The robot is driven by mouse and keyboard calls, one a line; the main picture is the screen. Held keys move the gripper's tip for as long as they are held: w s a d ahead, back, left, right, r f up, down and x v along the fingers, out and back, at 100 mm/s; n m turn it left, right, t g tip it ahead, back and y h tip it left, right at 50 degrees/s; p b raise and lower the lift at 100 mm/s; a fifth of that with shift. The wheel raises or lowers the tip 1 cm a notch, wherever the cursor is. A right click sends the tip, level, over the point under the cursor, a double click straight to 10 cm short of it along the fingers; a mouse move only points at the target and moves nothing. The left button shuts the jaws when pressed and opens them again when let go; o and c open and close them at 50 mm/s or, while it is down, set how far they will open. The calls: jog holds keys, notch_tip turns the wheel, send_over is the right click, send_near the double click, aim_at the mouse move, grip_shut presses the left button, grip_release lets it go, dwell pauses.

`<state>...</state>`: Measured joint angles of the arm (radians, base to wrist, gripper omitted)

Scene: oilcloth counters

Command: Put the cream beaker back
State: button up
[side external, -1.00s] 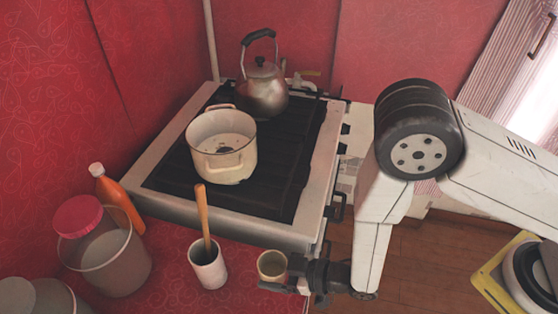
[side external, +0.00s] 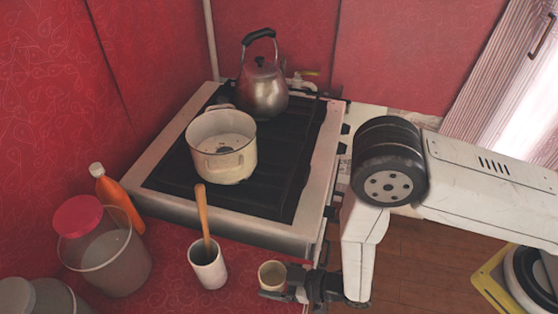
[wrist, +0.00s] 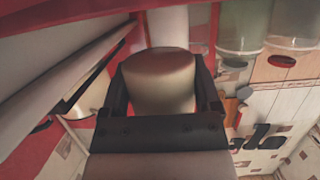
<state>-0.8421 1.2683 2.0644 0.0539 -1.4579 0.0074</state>
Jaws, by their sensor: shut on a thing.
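The cream beaker (side external: 271,272) is small and upright, near the right edge of the red counter at the front of the side external view. My gripper (side external: 283,282) comes in from the right and is shut on it. In the wrist view the beaker (wrist: 160,80) sits between the two dark fingers (wrist: 160,95). I cannot tell whether its base touches the counter, as the gripper hides its lower part.
A white cup (side external: 208,267) with a wooden-handled tool stands left of the beaker. A pink-lidded jar (side external: 108,262) and an orange bottle (side external: 118,200) are farther left. Behind is the stove (side external: 165,203) with a cream pot (side external: 228,162) and a kettle (side external: 263,93).

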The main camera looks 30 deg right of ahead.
jog(key=shift+f, duration=1.7)
jog(key=shift+f, duration=0.15)
jog(key=o, duration=1.1)
jog(key=shift+r, duration=0.2)
jog(key=v, duration=1.2)
